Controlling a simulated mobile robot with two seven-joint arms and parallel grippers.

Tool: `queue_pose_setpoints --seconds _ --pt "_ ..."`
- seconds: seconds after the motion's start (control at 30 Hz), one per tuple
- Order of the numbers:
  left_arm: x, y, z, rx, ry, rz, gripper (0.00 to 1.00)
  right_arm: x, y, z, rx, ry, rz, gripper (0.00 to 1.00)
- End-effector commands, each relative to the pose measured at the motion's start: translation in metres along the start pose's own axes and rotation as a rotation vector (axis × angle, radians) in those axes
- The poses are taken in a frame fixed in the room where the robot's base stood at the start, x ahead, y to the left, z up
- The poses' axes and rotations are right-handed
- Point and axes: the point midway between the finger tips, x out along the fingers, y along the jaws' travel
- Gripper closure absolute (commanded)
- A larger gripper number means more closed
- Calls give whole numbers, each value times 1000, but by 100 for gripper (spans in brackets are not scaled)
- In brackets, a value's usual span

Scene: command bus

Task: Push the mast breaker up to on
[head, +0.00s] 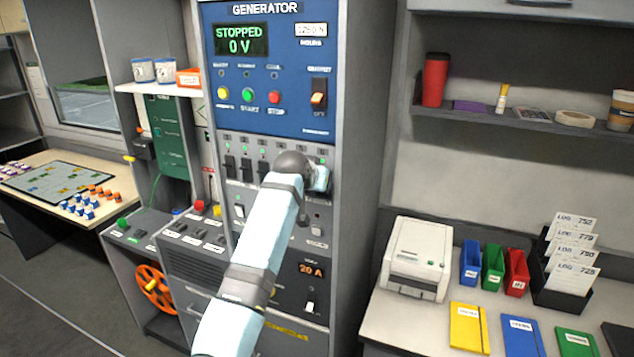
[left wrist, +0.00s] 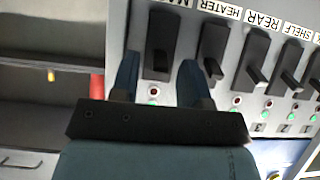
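The mast breaker (left wrist: 160,55) is a dark lever on the pale panel, under a label partly cut off that begins "MA", in the left wrist view. My left gripper (left wrist: 161,68) is open, with one blue finger on each side of this lever. I cannot tell whether the fingers touch it. In the head view my left arm reaches up to the right end of the breaker row, and its wrist (head: 292,166) hides several breakers and the fingertips. The lever's position is hard to tell. My right gripper is in neither view.
The heater breaker (left wrist: 213,52) sits close beside the right finger, with the rear breaker (left wrist: 257,62) beyond it. The generator panel (head: 268,90) above reads STOPPED, 0 V. A desk with a printer (head: 416,258) stands on the right.

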Motion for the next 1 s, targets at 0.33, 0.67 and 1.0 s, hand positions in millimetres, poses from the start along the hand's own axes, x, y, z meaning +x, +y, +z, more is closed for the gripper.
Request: queue_pose_setpoints --seconds 0.33,0.67,1.0 --pt "-6 0 0 0 2 0 58 1 0 -1 -3 7 0 58" --pt "-72 0 2 1 5 0 58 6 0 9 -42 14 -15 58" --pt "-130 0 0 0 2 0 58 12 -2 19 -36 10 -20 58"
